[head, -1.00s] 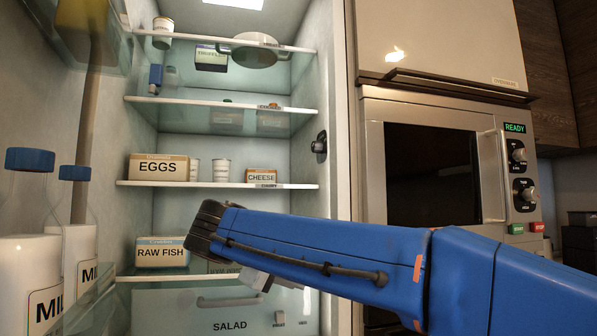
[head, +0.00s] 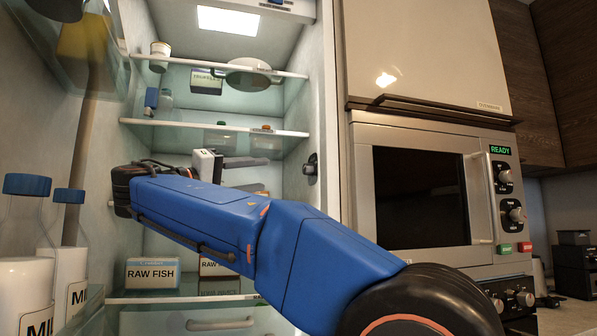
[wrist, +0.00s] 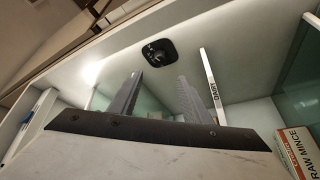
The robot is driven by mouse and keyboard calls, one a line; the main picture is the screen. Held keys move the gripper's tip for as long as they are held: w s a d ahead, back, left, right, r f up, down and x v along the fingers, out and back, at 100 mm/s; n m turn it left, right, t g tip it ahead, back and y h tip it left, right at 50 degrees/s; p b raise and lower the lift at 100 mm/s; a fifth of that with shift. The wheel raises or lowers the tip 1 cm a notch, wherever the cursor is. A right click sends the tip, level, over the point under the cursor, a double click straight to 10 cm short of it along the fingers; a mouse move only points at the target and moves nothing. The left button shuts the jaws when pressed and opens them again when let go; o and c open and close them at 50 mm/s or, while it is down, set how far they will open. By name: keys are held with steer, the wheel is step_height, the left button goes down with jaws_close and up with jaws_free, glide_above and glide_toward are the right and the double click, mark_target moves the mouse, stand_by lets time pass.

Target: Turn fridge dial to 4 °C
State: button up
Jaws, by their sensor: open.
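The fridge dial (head: 311,169) is a dark round knob on the fridge's right inner wall, near the middle shelf. It also shows in the wrist view (wrist: 157,52), as a black disc with small light marks too small to read. My gripper (head: 262,161) is inside the open fridge, to the left of the dial, its fingers pointing right towards that wall. In the wrist view my gripper (wrist: 160,88) is open, with two grey fingers apart and nothing between them. The dial lies beyond the fingertips, apart from them.
Glass shelves (head: 215,128) lie above and below my arm. A raw fish box (head: 152,273) stands on the lower shelf, and a raw mince box (wrist: 297,150) is near the gripper. Milk bottles (head: 68,240) stand in the door at left. The oven (head: 425,190) is at right.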

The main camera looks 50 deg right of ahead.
mark_target(304, 170)
steer(key=x, duration=1.4)
steer(key=shift+s+d+r, duration=0.1)
steer(key=shift+d+r, duration=0.05)
steer(key=shift+d, duration=0.15)
steer(key=c, duration=1)
